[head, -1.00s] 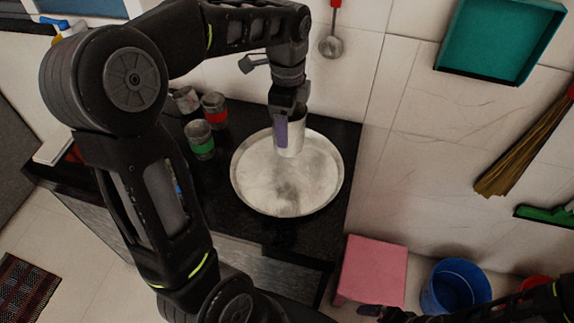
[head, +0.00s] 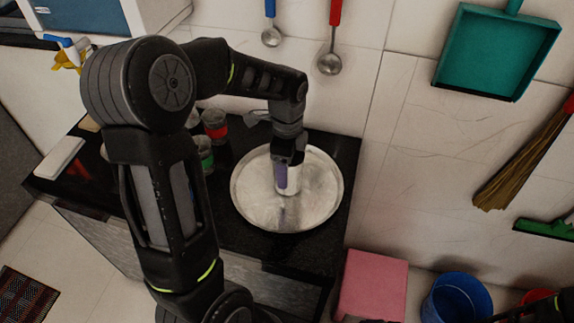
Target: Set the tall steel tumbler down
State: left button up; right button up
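The tall steel tumbler (head: 294,182) is upright over the round steel tray (head: 322,212) on the black counter. My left gripper (head: 287,176) comes down from above and is at the tumbler, with a purple finger pad against its side. The far finger is hidden, but the gripper appears closed on the tumbler's wall. The tumbler's base looks at or very near the tray surface; I cannot tell whether it touches. My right gripper does not show clearly; only dark parts of my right arm are at the bottom right edge.
Jars with a red band (head: 215,124) and a green band (head: 205,156) stand left of the tray, partly behind my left arm. Ladles (head: 330,63) hang on the wall. A pink stool (head: 373,284) and blue bucket (head: 456,299) are on the floor at right.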

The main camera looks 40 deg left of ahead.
pick_arm(q)
jog(key=shift+f, duration=0.25)
jog(key=shift+f, duration=0.15)
jog(key=o, duration=1.4)
jog(key=shift+r, duration=0.25)
notch_tip(320, 180, up, 12)
